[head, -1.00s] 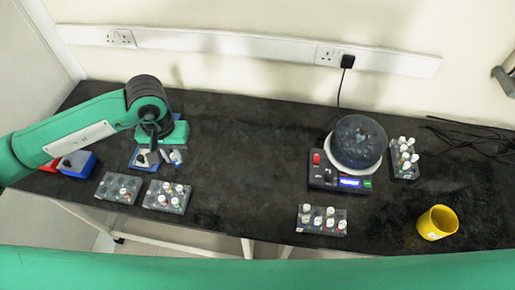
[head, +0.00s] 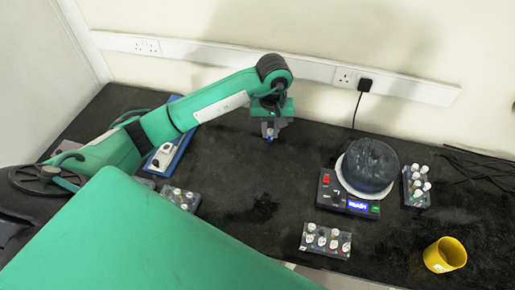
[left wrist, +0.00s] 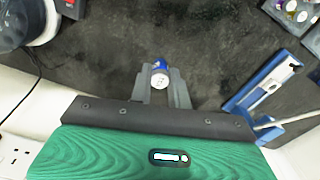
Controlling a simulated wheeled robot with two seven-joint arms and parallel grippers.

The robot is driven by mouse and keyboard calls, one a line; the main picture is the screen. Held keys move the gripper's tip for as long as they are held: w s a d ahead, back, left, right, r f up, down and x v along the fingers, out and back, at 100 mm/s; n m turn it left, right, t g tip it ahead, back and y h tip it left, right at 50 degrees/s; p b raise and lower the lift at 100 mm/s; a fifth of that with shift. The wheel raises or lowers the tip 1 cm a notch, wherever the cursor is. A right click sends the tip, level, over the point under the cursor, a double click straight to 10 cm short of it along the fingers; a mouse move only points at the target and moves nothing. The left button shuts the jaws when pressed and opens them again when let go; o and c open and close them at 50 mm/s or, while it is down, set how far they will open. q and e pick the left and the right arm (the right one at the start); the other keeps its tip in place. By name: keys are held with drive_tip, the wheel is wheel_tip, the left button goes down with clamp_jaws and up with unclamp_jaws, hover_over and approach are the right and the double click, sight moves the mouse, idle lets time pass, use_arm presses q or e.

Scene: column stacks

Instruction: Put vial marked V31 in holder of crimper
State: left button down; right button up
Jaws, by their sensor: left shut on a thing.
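My left gripper (head: 269,137) is shut on a small vial with a blue end, above the bench and apart from its surface. The vial (left wrist: 160,75) shows blue and white between the fingers in the left wrist view; I cannot read its mark. A blue-framed device (head: 182,140) with a grey-white part, which looks like the crimper, lies on the bench to the left of the gripper, partly behind my left arm. Its blue frame also shows at the right of the left wrist view (left wrist: 250,92). Its holder is not clear. My right gripper is not in view.
A dark domed machine (head: 368,165) with a lit display stands right of centre. Vial racks stand at the left (head: 179,199), in front (head: 325,252) and at the right (head: 416,198). A yellow cup (head: 445,255) is at the front right. Mid-bench is clear.

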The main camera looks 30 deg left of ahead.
use_arm(q)
wheel_tip(320, 180, down, 17)
drive_tip(key=p, duration=0.4)
drive_tip(key=shift+r, duration=0.15)
drive_tip(key=shift+f, duration=0.2)
drive_tip(key=c, duration=1.3)
unclamp_jaws()
drive_tip(key=shift+r, duration=0.1)
